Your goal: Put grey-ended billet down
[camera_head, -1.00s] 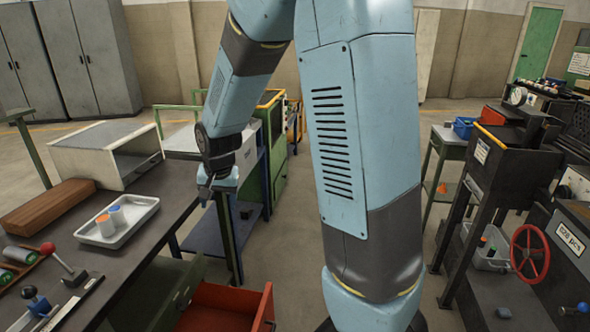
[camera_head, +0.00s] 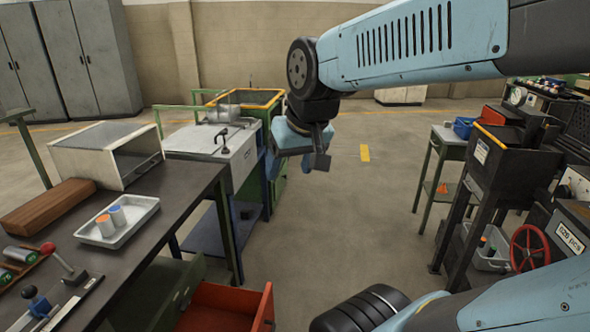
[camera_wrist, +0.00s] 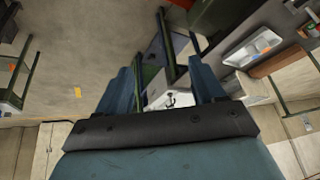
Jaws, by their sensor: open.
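My gripper (camera_head: 284,147) hangs over the aisle, right of the white-topped machine, with nothing seen in it. In the wrist view the two blue fingers (camera_wrist: 163,88) stand apart with empty space between them. A white tray (camera_head: 146,227) on the dark bench holds two short billets, one with an orange end (camera_head: 106,224) and one with a blue end (camera_head: 117,214). I cannot make out a grey-ended billet in either view. The tray also shows in the wrist view (camera_wrist: 238,57), too small to read its contents.
The dark bench (camera_head: 190,192) carries an open-fronted metal box (camera_head: 92,160), a brown block (camera_head: 45,207) and levers. A red drawer (camera_head: 228,305) juts out below. A white-topped machine (camera_head: 200,140) stands behind. Equipment with a red handwheel (camera_head: 530,248) lines the right. The aisle floor (camera_head: 370,220) is clear.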

